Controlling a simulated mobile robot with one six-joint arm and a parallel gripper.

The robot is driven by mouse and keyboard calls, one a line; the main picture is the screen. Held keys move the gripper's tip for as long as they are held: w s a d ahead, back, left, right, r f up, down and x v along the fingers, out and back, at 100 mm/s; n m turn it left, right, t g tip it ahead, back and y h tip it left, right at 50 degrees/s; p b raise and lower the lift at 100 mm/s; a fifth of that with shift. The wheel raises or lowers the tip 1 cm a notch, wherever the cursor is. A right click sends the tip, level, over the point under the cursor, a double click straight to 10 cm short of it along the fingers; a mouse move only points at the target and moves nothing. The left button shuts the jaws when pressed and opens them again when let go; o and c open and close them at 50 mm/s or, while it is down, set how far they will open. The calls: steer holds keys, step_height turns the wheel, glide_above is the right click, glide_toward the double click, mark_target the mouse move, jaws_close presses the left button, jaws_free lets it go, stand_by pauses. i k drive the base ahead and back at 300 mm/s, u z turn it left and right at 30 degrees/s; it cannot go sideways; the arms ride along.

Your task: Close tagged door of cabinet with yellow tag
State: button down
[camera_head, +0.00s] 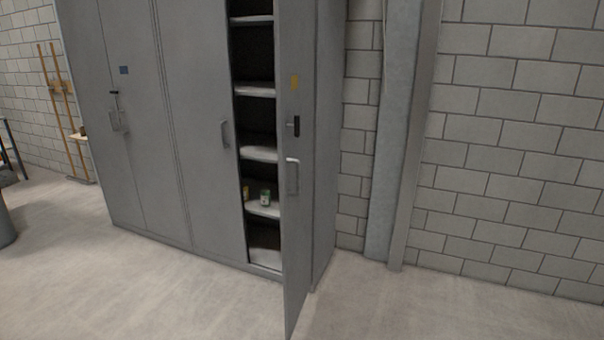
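A tall grey metal cabinet (200,120) stands against the block wall. Its right door (295,225) stands open, swung out toward me. The door carries a yellow tag (295,83) near the top, a dark latch (293,126) below it and a pale pull handle (292,176). The gap beside the door shows several shelves (262,154), with small cans (265,196) on a lower one. The door left of the gap is shut and has its own handle (224,134). My gripper is not in view.
Another shut grey cabinet with a blue tag (124,70) adjoins at left. A grey pillar (397,140) and block wall (520,150) stand at right. The concrete floor (150,300) in front is clear. Wooden poles (60,110) lean at far left.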

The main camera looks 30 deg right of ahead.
mark_target(293, 20)
steer(key=z, duration=0.05)
steer(key=i, duration=1)
steer(key=u, duration=0.05)
